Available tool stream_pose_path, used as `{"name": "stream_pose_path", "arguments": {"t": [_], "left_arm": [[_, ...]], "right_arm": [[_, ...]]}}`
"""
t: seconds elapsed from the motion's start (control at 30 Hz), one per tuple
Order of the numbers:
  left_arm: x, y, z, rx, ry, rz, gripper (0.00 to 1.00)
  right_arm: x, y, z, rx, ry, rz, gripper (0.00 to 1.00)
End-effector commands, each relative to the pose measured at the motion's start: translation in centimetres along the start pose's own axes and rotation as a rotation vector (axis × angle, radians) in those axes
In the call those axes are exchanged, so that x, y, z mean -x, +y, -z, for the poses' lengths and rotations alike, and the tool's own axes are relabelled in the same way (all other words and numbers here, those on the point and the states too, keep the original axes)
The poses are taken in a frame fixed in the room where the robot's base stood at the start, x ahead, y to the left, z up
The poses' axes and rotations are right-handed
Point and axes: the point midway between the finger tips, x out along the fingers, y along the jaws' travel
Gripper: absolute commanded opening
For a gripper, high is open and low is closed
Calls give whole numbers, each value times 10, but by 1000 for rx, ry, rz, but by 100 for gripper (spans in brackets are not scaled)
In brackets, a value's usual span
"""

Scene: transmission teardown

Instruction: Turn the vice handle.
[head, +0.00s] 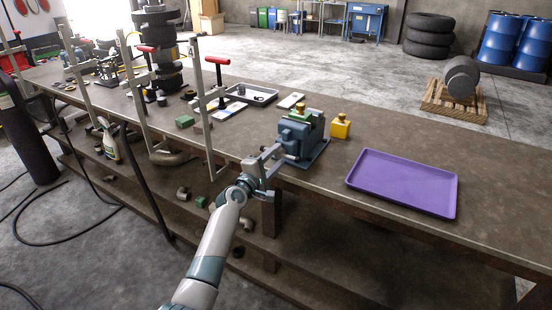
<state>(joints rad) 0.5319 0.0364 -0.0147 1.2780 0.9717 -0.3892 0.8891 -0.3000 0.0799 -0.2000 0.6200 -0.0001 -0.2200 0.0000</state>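The blue-grey bench vice (302,136) stands near the front edge of the brown workbench, with a brass-coloured piece at its top. Its handle side faces my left gripper, but the handle is small and partly hidden there. My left gripper (275,158) reaches up from the bottom of the head view to the front of the vice. Its two fingers look spread apart, close to the vice's screw end. I cannot tell whether they touch the handle. My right gripper is not in view.
A dark stacked gear assembly (158,45) is farther back.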

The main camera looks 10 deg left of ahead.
Motion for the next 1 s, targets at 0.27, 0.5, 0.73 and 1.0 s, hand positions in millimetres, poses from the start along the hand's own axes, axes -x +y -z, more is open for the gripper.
{"name": "stream_pose_path", "arguments": {"t": [0.27, 0.5, 0.73, 1.0], "left_arm": [[3, 0, 0, 0, 0, -1, 40], [22, 0, 0, 0, 0, -1, 40], [57, -1, 0, -2, 0, -1, 40], [105, -2, 1, -1, 1, -1, 40]], "right_arm": [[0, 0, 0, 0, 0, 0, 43], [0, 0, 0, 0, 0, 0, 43], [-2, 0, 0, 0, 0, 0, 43], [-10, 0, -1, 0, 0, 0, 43]]}}
